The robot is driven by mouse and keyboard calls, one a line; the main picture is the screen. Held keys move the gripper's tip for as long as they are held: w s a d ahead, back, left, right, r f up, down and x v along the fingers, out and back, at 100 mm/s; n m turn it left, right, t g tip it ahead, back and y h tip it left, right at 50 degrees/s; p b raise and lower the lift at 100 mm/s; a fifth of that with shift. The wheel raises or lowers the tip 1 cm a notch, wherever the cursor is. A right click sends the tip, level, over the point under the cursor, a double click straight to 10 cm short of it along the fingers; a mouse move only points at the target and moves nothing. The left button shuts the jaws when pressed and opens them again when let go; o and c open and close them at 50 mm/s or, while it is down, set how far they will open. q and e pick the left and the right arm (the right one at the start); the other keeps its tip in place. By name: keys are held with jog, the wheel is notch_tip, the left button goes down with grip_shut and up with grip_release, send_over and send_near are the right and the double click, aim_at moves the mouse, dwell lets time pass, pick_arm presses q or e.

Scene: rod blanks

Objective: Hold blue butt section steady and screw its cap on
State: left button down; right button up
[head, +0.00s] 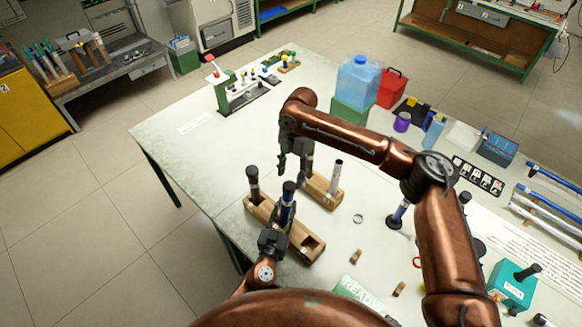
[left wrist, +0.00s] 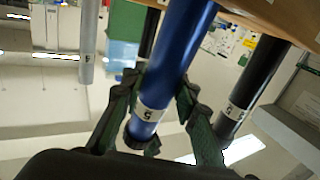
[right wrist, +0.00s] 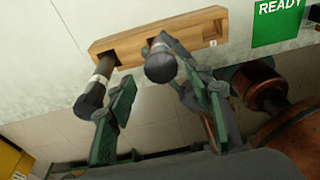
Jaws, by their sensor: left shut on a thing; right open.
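The blue butt section (head: 287,214) stands upright in the wooden block (head: 262,217), with a black end at its top. In the left wrist view the blue section (left wrist: 180,50) carries a white label marked 5. My left gripper (head: 275,238) is shut around it. The dark rounded top (right wrist: 160,66) shows between the spread fingers of my right gripper (right wrist: 158,80), apart from them. In the head view my right gripper (head: 294,168) is open and empty, above and behind the block. I cannot tell how tightly the black end is seated.
A black rod (head: 253,187) stands in the block's left end; its right hole is empty. A silver rod (head: 336,178) stands in another block (head: 322,193) behind. A ring (head: 358,218) and small wooden pieces (head: 355,256) lie to the right.

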aim_at(289, 185)
jog(key=shift+s+a+f, duration=0.1)
jog(key=shift+s+f, duration=0.05)
jog(key=shift+f, duration=0.85)
jog(key=shift+s+a+f, duration=0.1)
jog(key=shift+s+f, duration=0.05)
jog(key=shift+f, duration=0.85)
jog(key=c, duration=1.2)
jog(key=m, duration=1.8)
jog(key=o, duration=1.3)
jog(key=shift+c, duration=0.2)
